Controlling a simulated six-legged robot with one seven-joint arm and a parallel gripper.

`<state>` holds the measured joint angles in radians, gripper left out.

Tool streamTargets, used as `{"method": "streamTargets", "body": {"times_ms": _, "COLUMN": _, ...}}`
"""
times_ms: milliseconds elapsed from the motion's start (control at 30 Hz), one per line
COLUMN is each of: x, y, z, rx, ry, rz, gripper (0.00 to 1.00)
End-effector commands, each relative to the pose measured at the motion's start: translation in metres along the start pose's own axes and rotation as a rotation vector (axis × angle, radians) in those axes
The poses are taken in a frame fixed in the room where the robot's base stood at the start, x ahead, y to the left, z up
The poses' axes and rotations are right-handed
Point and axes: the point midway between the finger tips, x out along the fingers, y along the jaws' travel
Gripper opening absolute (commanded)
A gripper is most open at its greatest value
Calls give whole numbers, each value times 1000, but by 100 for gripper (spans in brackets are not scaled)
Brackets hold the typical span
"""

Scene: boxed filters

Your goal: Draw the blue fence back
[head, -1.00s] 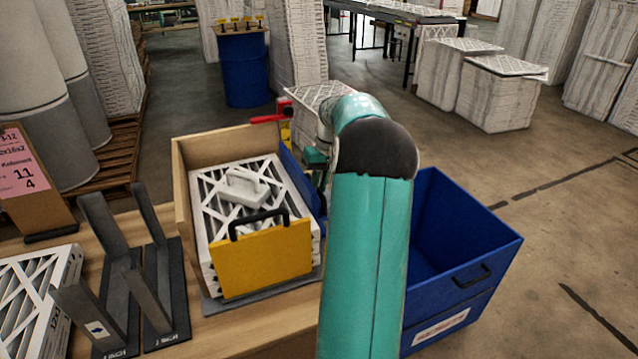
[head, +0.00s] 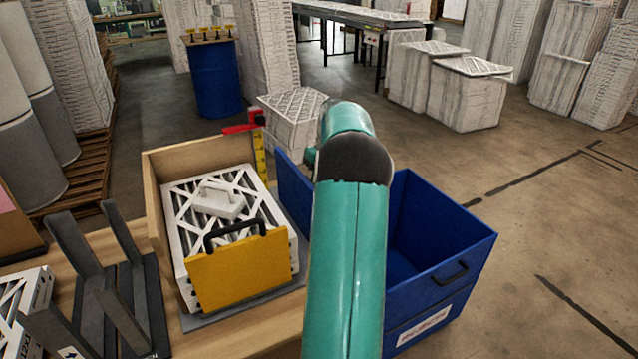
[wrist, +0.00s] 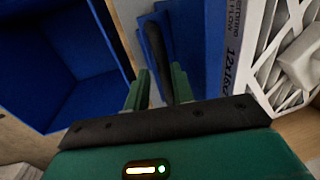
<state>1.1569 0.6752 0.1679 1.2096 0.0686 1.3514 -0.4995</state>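The blue fence (head: 294,192) is an upright panel along the right side of the filter stack (head: 181,243). A strip of grey mat shows between it and the stack. My arm hides its right part in the head view. In the wrist view the blue fence (wrist: 185,45) carries a dark upright handle (wrist: 157,45). My gripper's green fingers (wrist: 160,88) stand on both sides of this handle and appear closed on it. The head view hides my gripper behind my arm.
A yellow fence (head: 240,272) with a black handle stands at the stack's front. A white handled block (head: 218,203) lies on top. A wooden wall (head: 152,205) borders the left. A blue bin (head: 440,290) stands close on the right. A red-and-yellow gauge (head: 258,150) stands behind.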

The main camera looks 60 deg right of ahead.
Motion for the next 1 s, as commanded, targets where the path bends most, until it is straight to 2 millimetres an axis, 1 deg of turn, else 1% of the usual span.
{"method": "streamTargets", "body": {"times_ms": 400, "x": 1, "y": -1, "z": 0, "rx": 0, "ry": -3, "rz": -3, "gripper": 23}}
{"method": "streamTargets", "body": {"times_ms": 533, "x": -7, "y": -1, "z": 0, "rx": 0, "ry": -1, "rz": -2, "gripper": 23}}
{"method": "streamTargets", "body": {"times_ms": 667, "x": -26, "y": -1, "z": -1, "rx": -1, "ry": 1, "rz": -1, "gripper": 23}}
{"method": "streamTargets", "body": {"times_ms": 1000, "x": -101, "y": 0, "z": -1, "rx": -1, "ry": 1, "rz": 0, "gripper": 23}}
